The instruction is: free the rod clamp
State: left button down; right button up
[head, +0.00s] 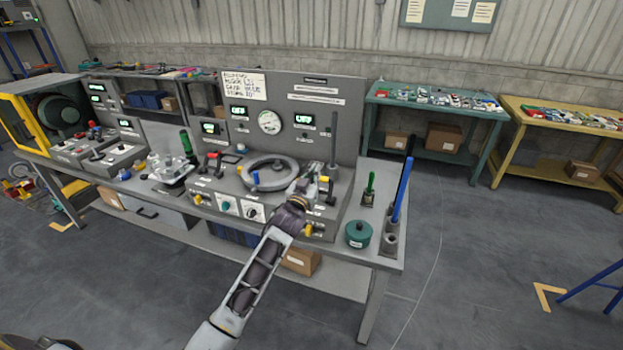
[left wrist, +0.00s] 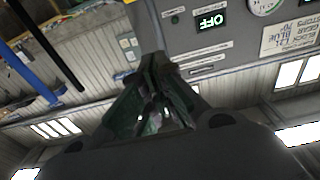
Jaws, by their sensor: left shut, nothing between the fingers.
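A thin grey upright rod (head: 333,140) stands at the right end of the grey console. A dark block sits at its foot, and small yellow parts (head: 323,180) show just below, beside my gripper. I cannot tell for sure which part is the clamp. My left gripper (head: 308,187) is above the console's front right, close to these parts. It is shut and empty. In the left wrist view its dark greenish fingers (left wrist: 155,75) meet in front of the console's back panel. No clamp shows clearly there. My right gripper is not in view.
The console has a round ring (head: 268,172), a gauge (head: 269,122) and a lit OFF display (head: 305,119), also in the wrist view (left wrist: 210,20). A teal pot (head: 358,234), a green-handled tool (head: 369,188) and a tall blue rod (head: 402,190) stand to the right.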

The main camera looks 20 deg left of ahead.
pick_arm(q)
jog(key=s, duration=0.3)
jog(key=shift+r, duration=0.35)
jog(key=shift+f, duration=0.1)
